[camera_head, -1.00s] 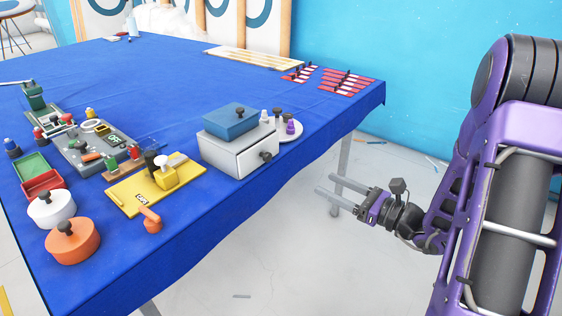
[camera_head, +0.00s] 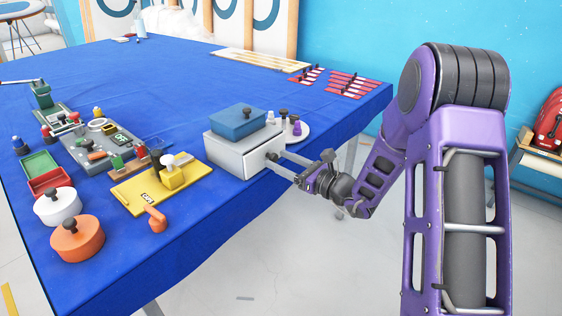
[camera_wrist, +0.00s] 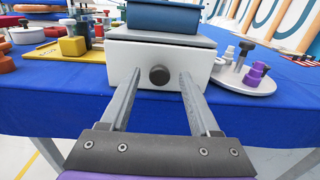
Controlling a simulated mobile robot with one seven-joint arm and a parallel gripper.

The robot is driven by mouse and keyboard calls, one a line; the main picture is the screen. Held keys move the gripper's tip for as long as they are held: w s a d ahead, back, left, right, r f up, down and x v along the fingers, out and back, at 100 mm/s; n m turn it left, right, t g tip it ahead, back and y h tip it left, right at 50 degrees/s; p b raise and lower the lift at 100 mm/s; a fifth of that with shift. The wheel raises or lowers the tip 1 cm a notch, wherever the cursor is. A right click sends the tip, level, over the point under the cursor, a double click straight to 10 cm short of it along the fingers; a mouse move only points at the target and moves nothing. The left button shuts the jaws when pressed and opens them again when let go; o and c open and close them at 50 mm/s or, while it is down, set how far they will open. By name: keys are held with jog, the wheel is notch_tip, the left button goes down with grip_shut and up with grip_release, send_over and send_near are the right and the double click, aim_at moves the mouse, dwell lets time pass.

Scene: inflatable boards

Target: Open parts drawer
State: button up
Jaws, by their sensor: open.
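The parts drawer is a white-grey box (camera_head: 236,152) near the table's front edge, with a blue lidded box (camera_head: 238,122) on top. Its front panel (camera_wrist: 124,66) faces my gripper and looks closed. A dark round knob (camera_wrist: 159,75) sticks out of the middle of the panel; in the head view the knob (camera_head: 272,157) is partly covered by the fingers. My gripper (camera_head: 282,163) is open and reaches level toward the drawer front. In the wrist view its two fingers (camera_wrist: 157,82) stand on either side of the knob, with gaps between them and it.
A round plate (camera_wrist: 243,82) with small pegs stands right of the drawer. A yellow board (camera_head: 160,184), an orange pot (camera_head: 77,241) and a white pot (camera_head: 57,208) stand to the left. The blue-covered table (camera_head: 200,220) ends just before the drawer. Open floor lies in front.

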jog(key=shift+w+a, duration=0.1)
jog(key=shift+a, duration=0.1)
grip_shut()
jog(key=shift+d, duration=0.1)
dwell(1.3)
